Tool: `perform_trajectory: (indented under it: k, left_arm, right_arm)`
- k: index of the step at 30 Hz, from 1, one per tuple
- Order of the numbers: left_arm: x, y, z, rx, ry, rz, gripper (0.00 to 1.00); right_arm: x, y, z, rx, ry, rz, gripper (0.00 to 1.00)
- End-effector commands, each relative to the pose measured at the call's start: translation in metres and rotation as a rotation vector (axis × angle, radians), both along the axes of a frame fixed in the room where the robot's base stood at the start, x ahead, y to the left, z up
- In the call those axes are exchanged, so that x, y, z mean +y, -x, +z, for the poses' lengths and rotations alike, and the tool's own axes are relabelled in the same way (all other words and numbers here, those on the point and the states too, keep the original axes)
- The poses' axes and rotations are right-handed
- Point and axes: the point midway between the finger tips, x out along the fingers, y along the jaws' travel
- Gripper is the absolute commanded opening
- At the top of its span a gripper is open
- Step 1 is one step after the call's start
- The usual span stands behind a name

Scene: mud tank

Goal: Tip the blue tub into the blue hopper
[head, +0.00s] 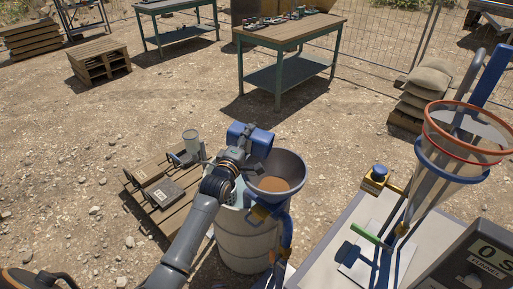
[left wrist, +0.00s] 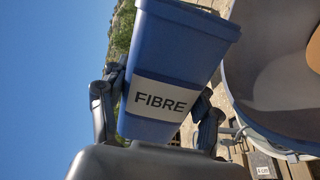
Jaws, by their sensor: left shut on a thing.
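The blue tub (head: 259,141), labelled FIBRE, is gripped by my left gripper (head: 240,148) and held tilted beside the back left rim of the hopper. In the left wrist view the fingers of the left gripper (left wrist: 155,108) close on both sides of the tub (left wrist: 185,45). The tub's mouth and contents are hidden. The blue-grey hopper (head: 296,168) is a wide funnel with brown material inside. Its wall also shows at the right of the left wrist view (left wrist: 258,65). My right gripper is not in view.
A pale barrel (head: 245,245) stands under the hopper. A pallet (head: 150,205) with boxes and a grey cylinder (head: 191,143) lies left. A red-and-blue-ringed funnel (head: 455,150) stands right, over a white-topped table (head: 345,225). Green-legged workbenches stand behind on open gravel.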

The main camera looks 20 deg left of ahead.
Motion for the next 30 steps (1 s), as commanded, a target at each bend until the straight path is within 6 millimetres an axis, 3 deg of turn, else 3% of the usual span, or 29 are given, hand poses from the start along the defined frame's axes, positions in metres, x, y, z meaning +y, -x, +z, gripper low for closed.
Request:
perform_trajectory:
  k: [7,11,21,23,30]
  left_arm:
    - [0.012,0.0,-0.005,-0.012,0.174,-0.003,0.15]
    - [0.023,0.001,-0.011,-0.017,0.362,-0.002,0.15]
    - [0.05,0.001,-0.006,-0.036,1.127,-0.002,0.15]
    - [0.046,0.001,0.01,-0.034,1.192,-0.002,0.15]
    - [0.039,0.001,0.026,-0.041,1.462,0.0,0.15]
  right_arm:
    - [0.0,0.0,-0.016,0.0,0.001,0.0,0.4]
    - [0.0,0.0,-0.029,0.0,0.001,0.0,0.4]
    - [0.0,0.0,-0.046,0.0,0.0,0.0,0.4]
    - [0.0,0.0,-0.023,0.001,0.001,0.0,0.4]
    - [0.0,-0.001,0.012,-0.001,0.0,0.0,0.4]
